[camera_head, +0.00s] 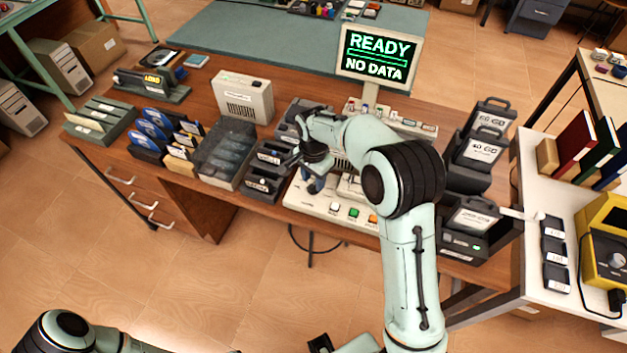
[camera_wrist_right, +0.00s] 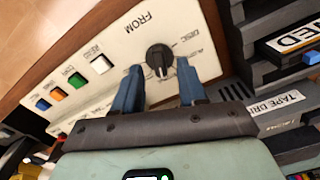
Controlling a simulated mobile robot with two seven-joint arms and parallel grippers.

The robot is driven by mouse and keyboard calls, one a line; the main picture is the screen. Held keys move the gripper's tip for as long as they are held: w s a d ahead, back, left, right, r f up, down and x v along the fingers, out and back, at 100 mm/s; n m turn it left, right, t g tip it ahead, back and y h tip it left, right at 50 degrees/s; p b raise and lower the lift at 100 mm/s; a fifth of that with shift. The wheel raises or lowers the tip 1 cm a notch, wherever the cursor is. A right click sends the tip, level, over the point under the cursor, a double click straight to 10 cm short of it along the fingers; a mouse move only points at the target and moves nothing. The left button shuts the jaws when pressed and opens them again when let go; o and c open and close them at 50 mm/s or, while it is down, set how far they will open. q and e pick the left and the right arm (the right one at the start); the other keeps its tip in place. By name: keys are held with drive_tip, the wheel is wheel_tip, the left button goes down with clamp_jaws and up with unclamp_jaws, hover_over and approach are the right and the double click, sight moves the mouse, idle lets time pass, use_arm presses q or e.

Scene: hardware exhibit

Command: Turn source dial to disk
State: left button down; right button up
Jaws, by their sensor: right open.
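The source dial (camera_wrist_right: 159,57) is a round black knob on a cream panel (camera_wrist_right: 125,40) marked FROM, in the right wrist view. Small labels ring it; I cannot tell surely which one it points to. My right gripper (camera_wrist_right: 159,78) is open, its two blue fingers one on each side of the dial's near side. I cannot tell whether they touch it. In the head view the right gripper (camera_head: 314,182) is over the left part of the cream console (camera_head: 300,196), hiding the dial.
The monitor (camera_head: 378,57) reads READY, NO DATA. Coloured buttons (camera_head: 354,212) line the console's front. Dark drive units (camera_head: 266,168) stand close on its left, and another drive (camera_head: 468,226) with a cartridge on its right.

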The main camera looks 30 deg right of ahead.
sight(314, 185)
use_arm(q)
drive_tip(key=shift+w+r+p, duration=0.5)
drive_tip(key=shift+r+p, duration=0.05)
drive_tip(key=shift+r, duration=0.25)
use_arm(e)
wheel_tip(314, 185, up, 12)
drive_tip(key=shift+f, duration=0.25)
